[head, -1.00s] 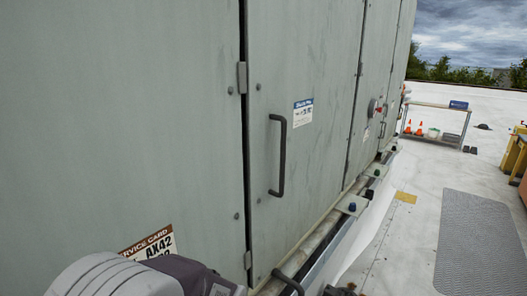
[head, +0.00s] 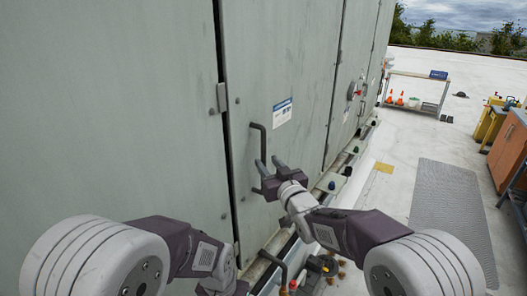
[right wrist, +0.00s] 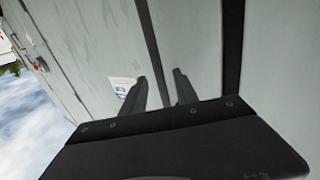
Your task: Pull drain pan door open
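A tall grey-green door panel (head: 285,65) of the cooler stands closed in the head view, with a dark bar handle (head: 256,133) upright on it. My right gripper (head: 270,164) is at the lower part of this handle, its two fingers apart. In the right wrist view, the open fingers (right wrist: 160,90) point at the cabinet, and a dark upright bar, likely the handle, shows between them. I cannot tell whether they touch it.
A blue-and-white label (head: 282,112) is right of the handle. A grey mat (head: 447,205) lies on the white roof at right. A cart (head: 418,90) with orange cones stands farther back.

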